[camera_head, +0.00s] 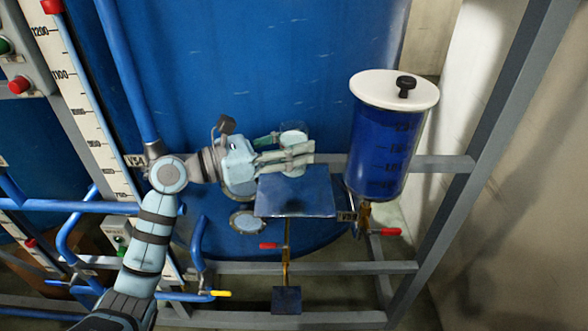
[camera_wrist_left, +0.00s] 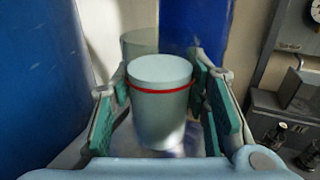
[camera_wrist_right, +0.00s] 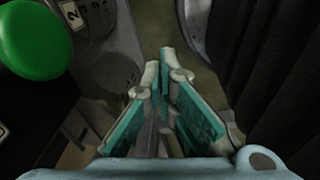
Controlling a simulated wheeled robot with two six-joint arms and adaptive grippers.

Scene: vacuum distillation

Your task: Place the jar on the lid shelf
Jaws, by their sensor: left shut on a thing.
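The jar (camera_head: 293,131) is pale and see-through in the head view, partly hidden behind the fingers of my left gripper (camera_head: 300,151). In the left wrist view the jar (camera_wrist_left: 160,104) is upright between the two fingers, pale grey-green with a red ring below its top. My left gripper is shut on it. A flat blue plate (camera_head: 296,198), which looks like the lid shelf, lies just below the gripper in the head view. I cannot tell whether the jar touches it. My right gripper (camera_wrist_right: 162,66) shows only in its wrist view, its fingertips together and nothing between them.
A blue-filled cylinder (camera_head: 382,150) with a white lid (camera_head: 394,89) and black knob stands right of the plate. A large blue tank (camera_head: 250,70) is behind. Grey frame bars, blue pipes and red-handled valves surround the plate. A green button (camera_wrist_right: 33,38) is near my right gripper.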

